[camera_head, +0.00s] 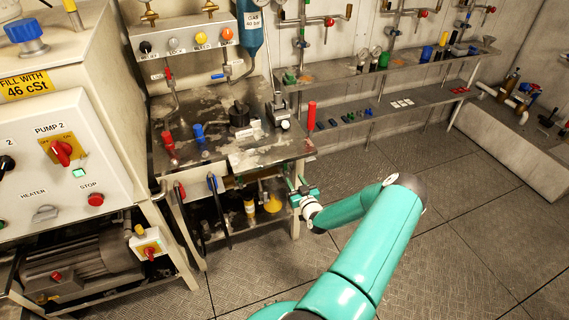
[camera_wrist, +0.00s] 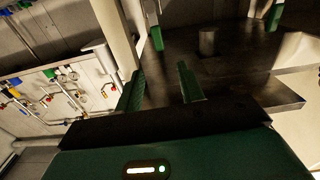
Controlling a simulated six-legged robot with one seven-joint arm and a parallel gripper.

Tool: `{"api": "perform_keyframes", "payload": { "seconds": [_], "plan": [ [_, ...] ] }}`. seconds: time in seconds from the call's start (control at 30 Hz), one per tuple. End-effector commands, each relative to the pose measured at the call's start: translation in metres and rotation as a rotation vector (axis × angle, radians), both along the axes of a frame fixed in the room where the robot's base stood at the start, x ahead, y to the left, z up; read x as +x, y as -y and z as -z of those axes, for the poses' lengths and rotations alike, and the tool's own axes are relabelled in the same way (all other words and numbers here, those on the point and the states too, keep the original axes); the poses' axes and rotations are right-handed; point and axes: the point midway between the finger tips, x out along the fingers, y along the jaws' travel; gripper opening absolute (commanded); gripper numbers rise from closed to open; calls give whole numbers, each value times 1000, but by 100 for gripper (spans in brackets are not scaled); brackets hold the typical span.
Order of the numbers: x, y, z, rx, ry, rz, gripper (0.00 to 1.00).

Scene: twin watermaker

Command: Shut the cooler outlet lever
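No label naming the cooler outlet lever is readable, so I cannot tell which handle it is. On the front of the steel bench (camera_head: 235,155) hang a red-handled lever (camera_head: 181,190) and a blue-handled lever (camera_head: 213,184), both pointing roughly down. My gripper (camera_head: 296,188) is at the bench's right front corner, to the right of both levers and apart from them. In the wrist view my gripper (camera_wrist: 160,88) has two green fingers spread apart with nothing held between them. No lever is clearly recognisable close to the fingers there.
A yellow funnel-shaped thing (camera_head: 272,204) sits under the bench beside my gripper. A white control cabinet (camera_head: 60,160) stands at the left. A red-handled upright tool (camera_head: 311,116) is behind my gripper. Wall shelves (camera_head: 400,70) carry valves. The floor (camera_head: 450,220) at the right is clear.

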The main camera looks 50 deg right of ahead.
Motion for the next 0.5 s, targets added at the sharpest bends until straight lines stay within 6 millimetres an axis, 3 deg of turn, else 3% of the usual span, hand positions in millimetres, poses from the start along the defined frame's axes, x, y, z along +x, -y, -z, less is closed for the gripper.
{"api": "perform_keyframes", "payload": {
  "seconds": [0.5],
  "plan": [
    [85, 49, 0, 1, -1, -1, 38]
  ]
}}
